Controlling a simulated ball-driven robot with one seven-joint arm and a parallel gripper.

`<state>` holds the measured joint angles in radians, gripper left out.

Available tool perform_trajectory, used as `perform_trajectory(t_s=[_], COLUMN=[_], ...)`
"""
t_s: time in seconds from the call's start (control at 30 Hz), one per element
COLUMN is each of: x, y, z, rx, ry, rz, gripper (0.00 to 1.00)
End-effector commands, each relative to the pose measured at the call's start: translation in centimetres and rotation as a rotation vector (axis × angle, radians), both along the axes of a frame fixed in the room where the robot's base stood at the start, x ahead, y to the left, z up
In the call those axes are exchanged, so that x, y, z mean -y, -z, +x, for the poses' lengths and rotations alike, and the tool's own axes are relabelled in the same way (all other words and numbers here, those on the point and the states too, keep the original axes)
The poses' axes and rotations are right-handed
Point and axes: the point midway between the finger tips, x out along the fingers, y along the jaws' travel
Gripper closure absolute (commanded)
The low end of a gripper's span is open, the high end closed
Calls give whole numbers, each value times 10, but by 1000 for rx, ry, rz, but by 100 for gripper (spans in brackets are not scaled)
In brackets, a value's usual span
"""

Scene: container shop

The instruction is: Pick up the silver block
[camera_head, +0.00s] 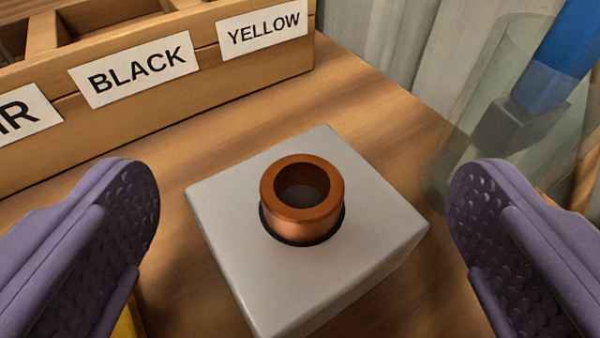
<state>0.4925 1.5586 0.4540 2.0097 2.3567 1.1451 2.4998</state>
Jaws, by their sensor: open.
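The silver block (235,230) is a pale grey square block lying on the wooden table, in the middle of the view. A copper-coloured hollow ring or short tube (302,222) stands upright in a dark round opening in its top face. My gripper (304,215) is open, with one purple dimpled finger at the left and one at the right. The block lies between the fingers in the picture, and neither finger appears to touch it. The depth of the opening under the ring is hidden.
A wooden compartment box (200,75) with labels reading BLACK and YELLOW stands at the back left. A clear glass-like container (455,150) holding a blue object (560,60) stands at the right. A yellow edge (126,322) shows beside the left finger. Bare table (365,100) lies behind the block.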

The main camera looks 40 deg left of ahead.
Motion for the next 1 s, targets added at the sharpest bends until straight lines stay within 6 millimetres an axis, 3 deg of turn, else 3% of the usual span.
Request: perform_trajectory(t_s=[0.17, 0.4, 0.5, 0.83, 1.0], x=[0, 0, 0, 0, 1], y=[-1, -1, -1, -3, -28], z=[0, 0, 0, 0, 0], rx=[0, 1, 1, 1, 1], ry=[0, 0, 0, 0, 1], rz=[0, -1, -1, 0, 0], gripper=[2, 57, 76, 77, 77])
